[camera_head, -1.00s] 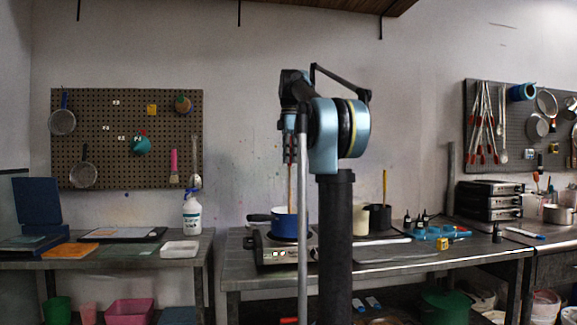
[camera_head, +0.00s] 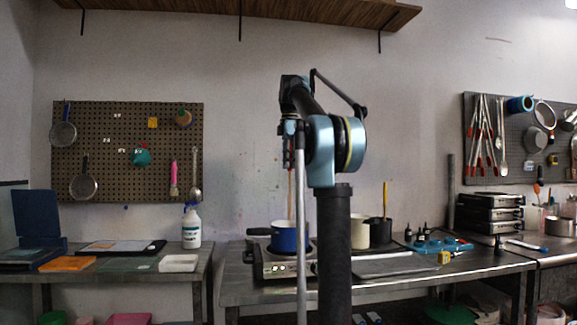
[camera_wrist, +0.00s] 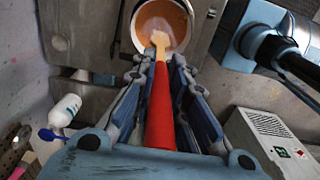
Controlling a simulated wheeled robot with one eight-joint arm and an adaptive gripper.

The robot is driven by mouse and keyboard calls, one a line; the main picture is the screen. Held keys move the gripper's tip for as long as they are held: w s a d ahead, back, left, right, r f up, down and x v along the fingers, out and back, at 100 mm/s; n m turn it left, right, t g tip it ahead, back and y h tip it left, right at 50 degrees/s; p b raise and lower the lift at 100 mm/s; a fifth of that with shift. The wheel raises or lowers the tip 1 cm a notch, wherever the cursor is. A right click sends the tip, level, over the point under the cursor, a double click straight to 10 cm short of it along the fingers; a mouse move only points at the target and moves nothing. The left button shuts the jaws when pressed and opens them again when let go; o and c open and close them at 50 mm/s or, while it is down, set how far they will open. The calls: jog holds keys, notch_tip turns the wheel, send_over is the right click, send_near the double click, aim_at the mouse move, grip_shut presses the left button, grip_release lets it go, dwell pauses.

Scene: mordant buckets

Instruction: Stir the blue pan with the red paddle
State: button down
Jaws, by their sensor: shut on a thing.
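The blue pan (camera_head: 286,240) stands on a hot plate (camera_head: 272,268) on the bench. In the wrist view I look into the pan (camera_wrist: 139,38), which holds orange liquid (camera_wrist: 178,18). My gripper (camera_wrist: 166,82) is shut on the red paddle (camera_wrist: 160,112), whose red handle runs between the fingers. The paddle's pale wooden end (camera_wrist: 160,40) reaches inside the pan; how deep it sits is unclear. In the head view my gripper (camera_head: 290,152) is above the pan, with the paddle (camera_head: 290,195) hanging down, nearly upright.
A cream pot (camera_head: 358,234) and a dark pot (camera_head: 380,234) with a yellow stick stand right of the hot plate. A white bottle (camera_head: 192,229) stands on the left table. Small bottles and a blue tray (camera_head: 440,244) lie farther right.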

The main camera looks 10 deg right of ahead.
jog(key=shift+w+r, duration=0.1)
jog(key=shift+r, duration=5.4)
